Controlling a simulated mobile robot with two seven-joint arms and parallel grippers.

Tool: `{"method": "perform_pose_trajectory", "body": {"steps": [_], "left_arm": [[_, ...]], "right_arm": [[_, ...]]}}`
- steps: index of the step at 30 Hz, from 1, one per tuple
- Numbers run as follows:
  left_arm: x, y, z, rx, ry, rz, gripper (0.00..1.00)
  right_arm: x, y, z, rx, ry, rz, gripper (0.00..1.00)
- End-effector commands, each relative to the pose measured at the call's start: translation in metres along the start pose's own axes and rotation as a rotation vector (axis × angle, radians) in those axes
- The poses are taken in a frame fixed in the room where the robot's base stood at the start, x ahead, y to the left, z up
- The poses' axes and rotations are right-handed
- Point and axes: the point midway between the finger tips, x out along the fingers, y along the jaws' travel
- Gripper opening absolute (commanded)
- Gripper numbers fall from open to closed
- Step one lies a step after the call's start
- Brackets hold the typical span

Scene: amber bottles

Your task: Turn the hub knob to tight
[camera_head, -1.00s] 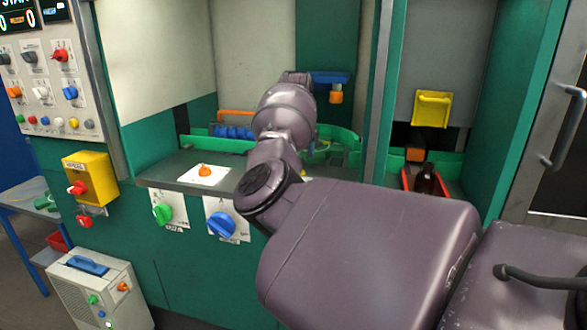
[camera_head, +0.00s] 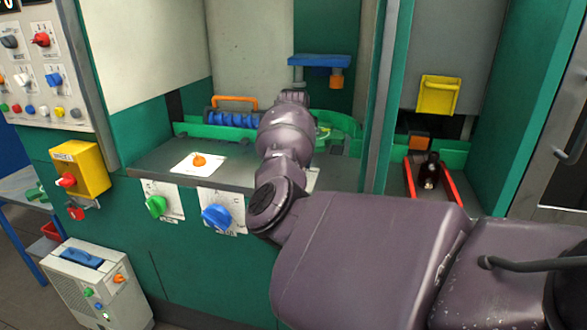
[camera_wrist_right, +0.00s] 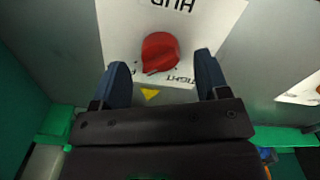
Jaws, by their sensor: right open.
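The red hub knob (camera_wrist_right: 160,52) sits on a white plate (camera_wrist_right: 120,30) lettered HUB, upside down in the right wrist view. The word TIGHT (camera_wrist_right: 182,79) is printed beside it, and a small yellow triangle (camera_wrist_right: 150,94) lies just below it. My right gripper (camera_wrist_right: 162,68) is open, with its two dark blue fingers spread on either side of the knob's lower edge. I see a gap on both sides; no contact shows. In the head view my right arm (camera_head: 370,250) hides this gripper, and I cannot pick out the hub knob. My left gripper is out of view.
The green machine counter bears an orange knob (camera_head: 199,160) on a white plate. Green (camera_head: 156,206) and blue (camera_head: 216,217) knobs are on its front. A dark bottle (camera_head: 430,172) stands between red rails at right. A blue bracket (camera_head: 320,61) overhangs the counter.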

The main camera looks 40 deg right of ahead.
Motion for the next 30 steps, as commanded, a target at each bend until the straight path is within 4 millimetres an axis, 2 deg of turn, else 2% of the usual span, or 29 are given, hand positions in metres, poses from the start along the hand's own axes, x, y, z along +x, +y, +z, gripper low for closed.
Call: {"method": "perform_pose_trajectory", "body": {"steps": [6, 17, 26, 30], "left_arm": [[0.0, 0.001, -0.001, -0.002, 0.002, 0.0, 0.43], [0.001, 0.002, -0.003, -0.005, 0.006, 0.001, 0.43], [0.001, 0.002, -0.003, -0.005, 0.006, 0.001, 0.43], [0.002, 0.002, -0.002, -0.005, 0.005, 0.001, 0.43]], "right_arm": [[0.018, 0.0, 0.0, -0.001, 0.001, 0.001, 0.68], [0.021, 0.0, 0.0, 0.0, 0.001, 0.0, 0.67], [0.021, 0.0, 0.0, 0.0, 0.001, 0.0, 0.21], [0.021, 0.0, 0.0, -0.004, 0.001, 0.0, 0.2]]}}
